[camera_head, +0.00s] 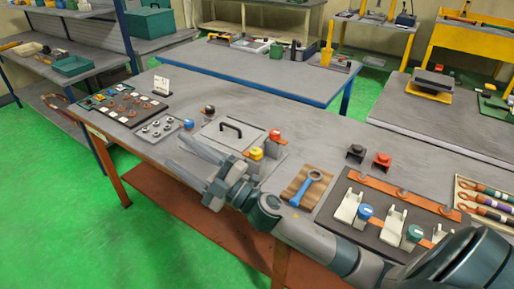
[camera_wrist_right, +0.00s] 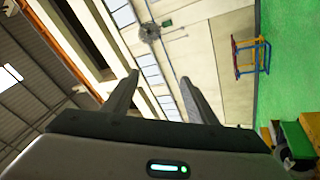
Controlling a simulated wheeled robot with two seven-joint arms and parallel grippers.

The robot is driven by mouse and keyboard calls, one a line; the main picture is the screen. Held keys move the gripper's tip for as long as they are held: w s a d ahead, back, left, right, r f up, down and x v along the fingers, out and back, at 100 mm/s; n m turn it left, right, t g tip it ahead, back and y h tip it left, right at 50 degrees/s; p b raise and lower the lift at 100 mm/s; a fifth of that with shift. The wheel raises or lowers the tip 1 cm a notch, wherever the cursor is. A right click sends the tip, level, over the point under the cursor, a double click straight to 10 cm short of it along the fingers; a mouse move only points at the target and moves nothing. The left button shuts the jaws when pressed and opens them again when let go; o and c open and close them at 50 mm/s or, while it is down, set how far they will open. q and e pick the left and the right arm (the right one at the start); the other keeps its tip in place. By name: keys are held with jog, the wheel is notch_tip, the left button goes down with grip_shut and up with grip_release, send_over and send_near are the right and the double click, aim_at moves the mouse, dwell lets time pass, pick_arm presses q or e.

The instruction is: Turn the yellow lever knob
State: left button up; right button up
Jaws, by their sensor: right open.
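The yellow knob (camera_head: 256,153) sits on a grey box near the front edge of the workbench, beside a red knob (camera_head: 275,134). My right arm reaches in from the lower right, and its gripper (camera_head: 174,149) is open and empty. The fingers point left over the bench's front edge, left of the yellow knob and apart from it. My left gripper is not in view.
A plate with a black handle (camera_head: 230,131) lies behind the gripper. A blue knob (camera_head: 188,124) and a black knob (camera_head: 209,110) stand to its left. A blue wrench (camera_head: 305,188) on a wooden board lies to the right. The bench's back middle is clear.

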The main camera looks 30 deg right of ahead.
jog(key=s+a+r+n+g+y, duration=0.3)
jog(key=a+r+n+g+y, duration=0.3)
jog(key=n+g, duration=0.5)
jog(key=d+f+n+g+h, duration=0.4)
jog(key=d+f+n+h, duration=0.25)
jog(key=n, duration=0.25)
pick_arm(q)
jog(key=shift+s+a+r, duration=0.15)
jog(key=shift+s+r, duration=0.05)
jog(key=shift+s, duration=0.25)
pick_arm(e)
jog(key=w+d+r+m+h, duration=0.1)
jog(key=d+h, duration=0.4)
jog(key=d, duration=0.7)
jog(key=w+d+r+m+h, duration=0.1)
jog(key=d+h, duration=0.4)
jog(key=d, duration=0.8)
jog(key=shift+w+r+h, duration=0.35)
jog(key=shift+w+r, duration=0.05)
jog(key=shift+r, duration=0.1)
